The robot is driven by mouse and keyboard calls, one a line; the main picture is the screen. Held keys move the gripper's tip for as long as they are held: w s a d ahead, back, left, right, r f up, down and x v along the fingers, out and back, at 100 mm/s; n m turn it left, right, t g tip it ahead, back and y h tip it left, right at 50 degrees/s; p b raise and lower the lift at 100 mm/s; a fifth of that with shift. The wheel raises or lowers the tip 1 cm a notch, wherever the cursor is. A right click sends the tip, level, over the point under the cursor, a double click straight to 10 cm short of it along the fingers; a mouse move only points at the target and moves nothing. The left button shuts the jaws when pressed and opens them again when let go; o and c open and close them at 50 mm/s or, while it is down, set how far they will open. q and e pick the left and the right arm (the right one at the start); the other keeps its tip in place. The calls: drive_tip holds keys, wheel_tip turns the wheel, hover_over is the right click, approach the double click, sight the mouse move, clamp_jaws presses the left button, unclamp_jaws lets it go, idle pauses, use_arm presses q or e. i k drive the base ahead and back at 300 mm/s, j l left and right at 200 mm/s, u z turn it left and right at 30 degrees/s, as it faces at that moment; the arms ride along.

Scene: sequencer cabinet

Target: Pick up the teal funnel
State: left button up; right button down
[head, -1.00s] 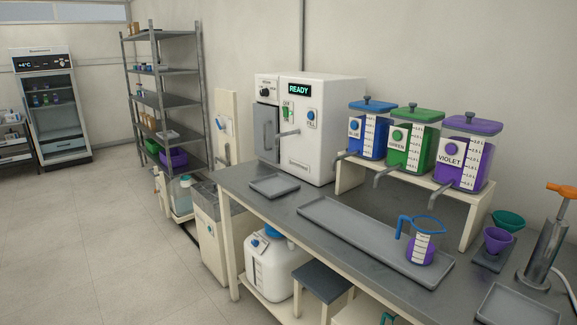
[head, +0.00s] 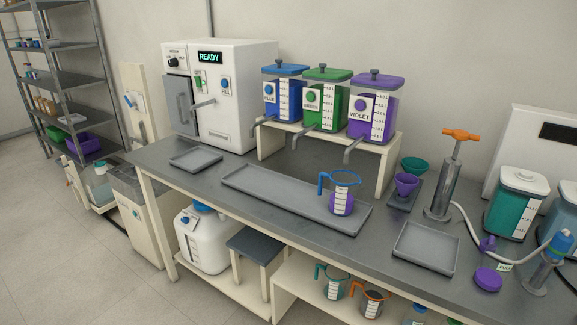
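The teal funnel (head: 414,165) stands on the bench right of the violet dispenser. It sits just behind a purple funnel (head: 406,184), which hides part of it. Both appear to be on a small dark holder (head: 402,201). Neither of my grippers shows in the head view, so I cannot see whether they are open or shut.
A metal pump with an orange handle (head: 461,135) stands right of the funnels. An empty grey tray (head: 426,249) lies in front. A blue-handled jug with violet liquid (head: 341,200) stands on a long tray (head: 270,195). The dispenser stand (head: 387,150) is to the left.

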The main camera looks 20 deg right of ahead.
sight(415, 166)
drive_tip(key=z, duration=1.3)
